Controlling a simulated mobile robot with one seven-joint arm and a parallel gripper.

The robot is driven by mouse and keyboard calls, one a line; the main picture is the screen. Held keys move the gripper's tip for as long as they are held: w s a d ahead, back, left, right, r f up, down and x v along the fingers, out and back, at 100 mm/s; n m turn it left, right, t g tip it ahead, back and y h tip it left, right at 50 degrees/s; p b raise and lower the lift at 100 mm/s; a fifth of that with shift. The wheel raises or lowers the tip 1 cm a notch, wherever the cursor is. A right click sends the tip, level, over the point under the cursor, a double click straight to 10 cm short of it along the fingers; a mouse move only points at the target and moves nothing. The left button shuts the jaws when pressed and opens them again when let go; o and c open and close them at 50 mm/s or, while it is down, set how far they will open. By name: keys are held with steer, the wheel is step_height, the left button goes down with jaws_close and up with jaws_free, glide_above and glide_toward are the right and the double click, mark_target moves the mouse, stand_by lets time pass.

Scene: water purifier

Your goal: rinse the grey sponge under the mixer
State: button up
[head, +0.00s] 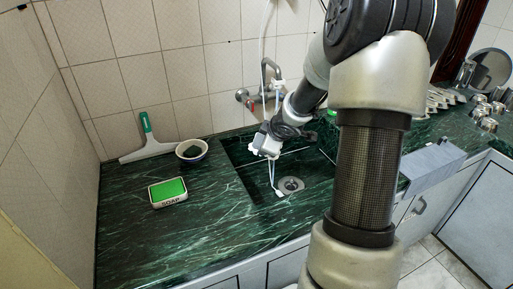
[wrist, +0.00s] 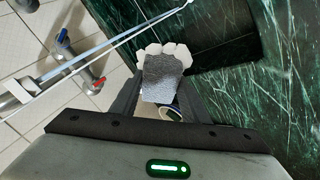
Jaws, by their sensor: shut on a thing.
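My gripper (wrist: 160,90) is shut on the grey sponge (wrist: 165,75), which shows pale, uneven edges between the two dark fingers. In the head view my gripper (head: 268,143) is over the sink, in front of the mixer (head: 247,98) on the tiled wall. I cannot make out running water.
The sunken sink has a round drain (head: 291,185). Thin pale tubes (wrist: 110,45) cross beside the mixer. A grey box (head: 432,168) is at right. The front-left counter is clear.

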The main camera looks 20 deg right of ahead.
steer(key=d+n, duration=0.1)
steer(key=d+n+t, duration=0.1)
steer(key=d+y, duration=0.1)
steer(key=d, duration=0.1)
steer(key=shift+s+n+t+p, duration=0.25)
steer(key=shift+n+t+p, duration=0.05)
steer(key=shift+n, duration=0.1)
steer(key=w+d+p, duration=0.3)
steer(key=w+p, duration=0.1)
steer(key=w, duration=0.2)
steer(key=w+d+n+p, duration=0.1)
steer(key=w+d+p, duration=0.3)
steer(key=w, duration=0.3)
steer(key=shift+n+t+y+p, duration=0.3)
steer(key=shift+y+p, duration=0.1)
steer(key=shift+p, duration=0.15)
steer(key=shift+w+f, duration=0.1)
steer(key=shift+s+d+p, duration=0.2)
steer(key=shift+d+p, duration=0.1)
steer(key=shift+d, duration=0.2)
